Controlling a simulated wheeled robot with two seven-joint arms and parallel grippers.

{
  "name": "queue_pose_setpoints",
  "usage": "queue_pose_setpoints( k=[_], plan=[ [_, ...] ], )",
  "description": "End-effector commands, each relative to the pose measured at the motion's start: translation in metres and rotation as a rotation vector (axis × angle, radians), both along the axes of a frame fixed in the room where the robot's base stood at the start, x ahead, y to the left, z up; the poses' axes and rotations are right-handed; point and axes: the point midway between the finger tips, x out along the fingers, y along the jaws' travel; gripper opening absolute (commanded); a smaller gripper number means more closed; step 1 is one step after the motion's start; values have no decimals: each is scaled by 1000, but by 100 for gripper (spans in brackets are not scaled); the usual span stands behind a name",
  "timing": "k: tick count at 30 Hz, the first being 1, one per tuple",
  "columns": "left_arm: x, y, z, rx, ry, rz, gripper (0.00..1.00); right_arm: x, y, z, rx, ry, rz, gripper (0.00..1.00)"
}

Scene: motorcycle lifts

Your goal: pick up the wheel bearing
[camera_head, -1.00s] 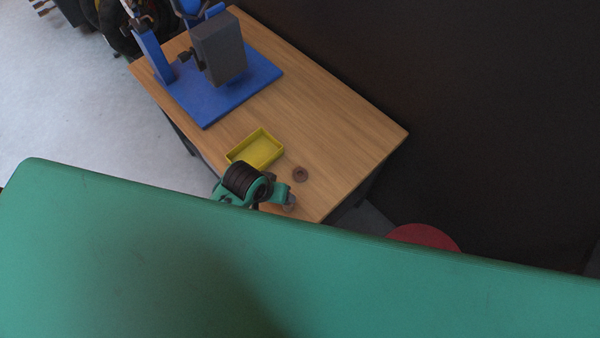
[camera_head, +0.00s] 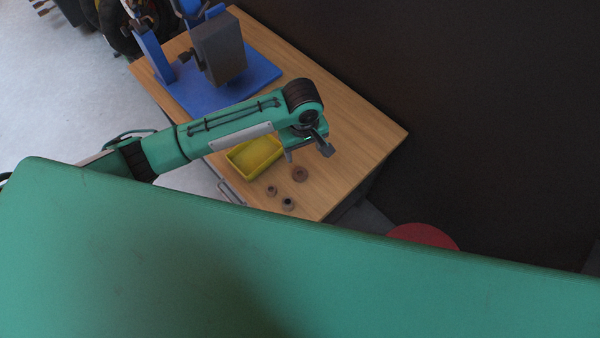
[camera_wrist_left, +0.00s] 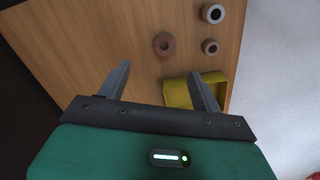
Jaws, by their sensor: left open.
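Three small ring-shaped parts lie on the wooden table. One is a reddish-brown ring (camera_head: 300,174), also in the left wrist view (camera_wrist_left: 164,44). The others are a larger grey ring (camera_head: 288,204), also in the left wrist view (camera_wrist_left: 214,14), and a smaller grey ring (camera_head: 271,190), also in that view (camera_wrist_left: 210,46). I cannot tell for sure which is the wheel bearing. My left gripper (camera_head: 307,153) is open and empty above the table, near the brown ring; its two fingers show in the left wrist view (camera_wrist_left: 158,74). My right gripper is out of view.
A yellow tray (camera_head: 238,162) sits beside the rings, partly under my left arm. A blue stand (camera_head: 255,76) with a grey block (camera_head: 219,50) is at the table's far end. The wooden table (camera_head: 365,130) is bare on its right side. A red round thing (camera_head: 425,236) is beyond it.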

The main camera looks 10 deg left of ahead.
Motion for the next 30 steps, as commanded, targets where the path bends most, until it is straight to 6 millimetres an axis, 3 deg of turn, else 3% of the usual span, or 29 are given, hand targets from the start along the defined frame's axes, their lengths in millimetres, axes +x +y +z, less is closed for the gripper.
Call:
queue_pose_setpoints(
  k=[5, 15, 23, 30],
  plan=[
    [5, 6, -5, 27, 8, 41, 66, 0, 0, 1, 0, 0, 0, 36],
    [4, 6, -67, 27, 9, 42, 66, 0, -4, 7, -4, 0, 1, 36],
    [3, 6, -87, 26, 8, 41, 66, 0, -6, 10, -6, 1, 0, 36],
    [-1, 8, -122, 26, 8, 40, 66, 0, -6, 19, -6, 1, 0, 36]
  ],
)
